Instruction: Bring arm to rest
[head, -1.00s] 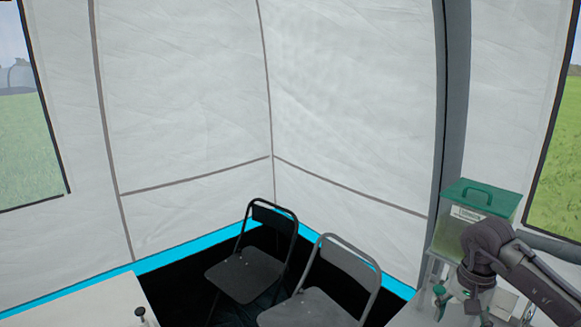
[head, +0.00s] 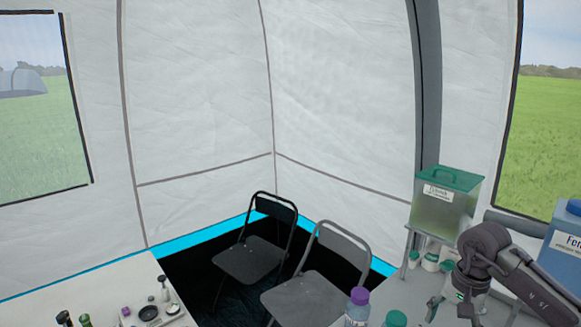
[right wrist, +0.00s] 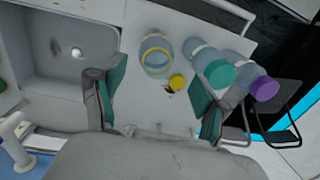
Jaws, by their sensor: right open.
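My right arm comes in at the lower right of the head view, and its gripper (head: 452,310) hangs over the right-hand table (head: 400,292). In the right wrist view the gripper (right wrist: 158,108) has its two green-padded fingers spread wide, with nothing held between them. My left gripper is in neither view.
A purple-capped bottle (head: 357,305) and a green-capped bottle (head: 396,318) stand near the gripper. A green-lidded bin (head: 446,205) and a blue container (head: 566,250) are behind. A sink (right wrist: 70,60) shows in the wrist view. Two folding chairs (head: 255,262) (head: 318,290) stand between the tables.

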